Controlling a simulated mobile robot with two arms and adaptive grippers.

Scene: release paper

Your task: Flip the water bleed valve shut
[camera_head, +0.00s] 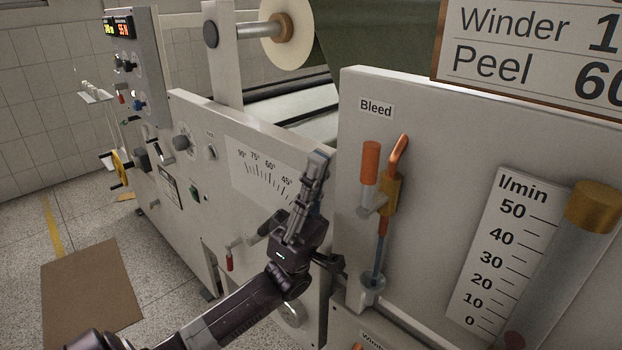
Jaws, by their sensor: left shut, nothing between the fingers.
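The bleed valve (390,196) is a brass body on a copper pipe, mounted on the pale panel under a "Bleed" label (376,108). Its orange handle (370,163) points upward beside the pipe, on the valve's left side. The pipe bends over at the top and runs down into a small clear cup (372,284). My left gripper (317,164) is shut and empty, its fingers pointing up. In the picture it is left of the orange handle, with a gap between them; the depth between them is hard to tell. My right gripper is not in view.
A flow gauge (594,236) with an l/min scale (500,240) is on the right of the panel. A sign (530,50) hangs above. Behind my gripper is the machine front with an angle scale (262,168) and knobs. A brown mat (92,293) lies on the floor at left.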

